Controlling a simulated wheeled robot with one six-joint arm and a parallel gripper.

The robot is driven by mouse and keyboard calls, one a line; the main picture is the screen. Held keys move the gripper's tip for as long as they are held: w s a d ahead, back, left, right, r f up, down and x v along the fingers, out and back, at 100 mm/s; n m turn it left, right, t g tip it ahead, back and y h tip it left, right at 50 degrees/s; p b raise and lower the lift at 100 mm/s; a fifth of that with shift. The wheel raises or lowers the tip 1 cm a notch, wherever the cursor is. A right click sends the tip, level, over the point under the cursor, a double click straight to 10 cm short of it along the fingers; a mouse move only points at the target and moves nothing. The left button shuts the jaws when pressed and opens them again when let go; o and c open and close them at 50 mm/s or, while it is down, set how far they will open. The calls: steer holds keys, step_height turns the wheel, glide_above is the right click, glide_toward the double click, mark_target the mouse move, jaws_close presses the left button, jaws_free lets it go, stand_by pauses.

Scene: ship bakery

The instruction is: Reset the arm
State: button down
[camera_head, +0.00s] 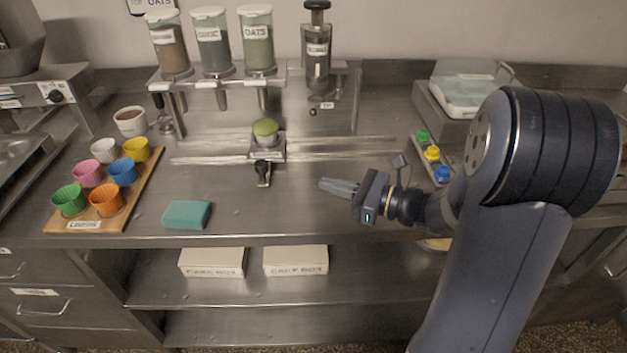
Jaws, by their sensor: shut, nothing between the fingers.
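My gripper (338,187) is over the right half of the steel counter (300,218), pointing left. Its fingers are shut together with nothing between them. My arm comes in from the lower right, bends at a large dark joint at the right, and covers part of the counter's right side. The gripper appears apart from the objects around it; its exact height above the counter is hard to tell.
A green cup on a small stand (265,135) and a black-handled slider are left of the gripper. Colored buttons (432,153) and a scale (462,95) are behind right. A teal sponge (187,214), muffin cup board (133,193) and dispensers (213,45) are farther left. Front-middle counter is clear.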

steer(key=shift+v, duration=0.75)
